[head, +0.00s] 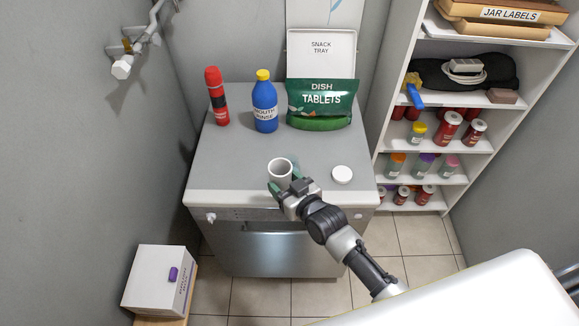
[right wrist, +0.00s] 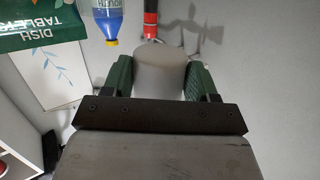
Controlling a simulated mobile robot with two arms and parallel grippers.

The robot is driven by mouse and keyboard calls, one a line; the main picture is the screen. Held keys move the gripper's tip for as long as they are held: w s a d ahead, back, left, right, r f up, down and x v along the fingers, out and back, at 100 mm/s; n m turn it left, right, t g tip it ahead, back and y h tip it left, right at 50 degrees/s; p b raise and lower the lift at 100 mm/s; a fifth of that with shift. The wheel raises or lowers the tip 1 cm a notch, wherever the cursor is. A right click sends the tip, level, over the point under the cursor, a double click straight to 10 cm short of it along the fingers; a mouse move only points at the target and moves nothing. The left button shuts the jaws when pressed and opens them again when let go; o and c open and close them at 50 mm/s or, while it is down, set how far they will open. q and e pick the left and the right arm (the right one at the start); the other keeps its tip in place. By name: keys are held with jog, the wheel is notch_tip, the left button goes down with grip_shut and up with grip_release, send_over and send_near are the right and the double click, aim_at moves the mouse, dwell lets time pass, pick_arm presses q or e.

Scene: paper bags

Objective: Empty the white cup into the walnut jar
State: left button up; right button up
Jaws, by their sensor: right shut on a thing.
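The white cup (head: 280,169) is upright at the front of the grey appliance top, its open mouth facing up in the head view. What is inside it cannot be made out. My right gripper (head: 285,181) is shut on the cup, with a green finger on each side. In the right wrist view the cup (right wrist: 161,68) sits between the two green fingers. Whether its base touches the top cannot be told. I cannot make out which thing is the walnut jar. My left gripper is not in view.
A white round lid or disc (head: 342,174) lies right of the cup. Behind stand a red bottle (head: 217,97), a blue mouth rinse bottle (head: 265,104), a green dish tablets bag (head: 321,103) and a snack tray (head: 340,45). A shelf (head: 408,134) with several small jars is at right.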

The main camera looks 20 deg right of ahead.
jog(key=shift+r+p, duration=0.25)
jog(key=shift+p, duration=0.15)
jog(key=s+a+r+p, duration=0.2)
jog(key=s+r+p, duration=0.1)
jog(key=s+p, duration=0.2)
jog(key=shift+a+r+p, duration=0.35)
jog(key=shift+a+p, duration=0.05)
jog(key=shift+p, duration=0.1)
dwell(0.8)
